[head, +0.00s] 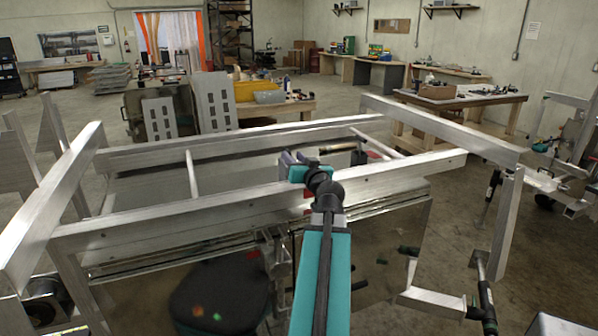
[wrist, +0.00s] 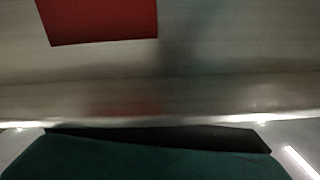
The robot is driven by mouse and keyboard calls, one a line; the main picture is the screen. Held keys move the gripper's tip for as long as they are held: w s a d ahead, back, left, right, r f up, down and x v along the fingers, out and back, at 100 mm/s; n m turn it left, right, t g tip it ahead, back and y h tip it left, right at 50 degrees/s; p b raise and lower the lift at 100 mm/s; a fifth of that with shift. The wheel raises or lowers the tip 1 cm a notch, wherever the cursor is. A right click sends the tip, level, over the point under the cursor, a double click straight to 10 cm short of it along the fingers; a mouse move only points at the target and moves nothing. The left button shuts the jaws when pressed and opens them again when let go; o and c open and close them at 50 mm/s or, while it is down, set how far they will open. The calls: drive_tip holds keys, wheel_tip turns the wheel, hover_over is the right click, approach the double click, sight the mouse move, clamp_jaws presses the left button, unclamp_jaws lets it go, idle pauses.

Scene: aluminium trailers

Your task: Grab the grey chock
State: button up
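I cannot make out a grey chock for certain in either view. My gripper (head: 295,160) is at the end of my teal arm, over the middle of the aluminium trailer frame (head: 240,203), close above its near long rail. Its fingers are small and partly hidden by my wrist, so their opening is unclear. The wrist view shows a close, blurred metal surface (wrist: 220,65) with a flat red patch (wrist: 98,20) at the upper left. A dark strip and a dark teal shape fill the bottom of that view. No held object shows.
A dark handle-like item (head: 338,148) lies on the trailer to the right of my gripper. Raised rails surround the trailer bed. A workbench (head: 460,100) stands at the right rear, and slotted grey panels (head: 214,103) stand behind the trailer. Open floor shows at the left rear.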

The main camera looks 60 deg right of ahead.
drive_tip(key=shift+p+x, duration=0.65)
drive_tip(key=shift+x, duration=1.1)
drive_tip(key=shift+c, duration=0.3)
clamp_jaws()
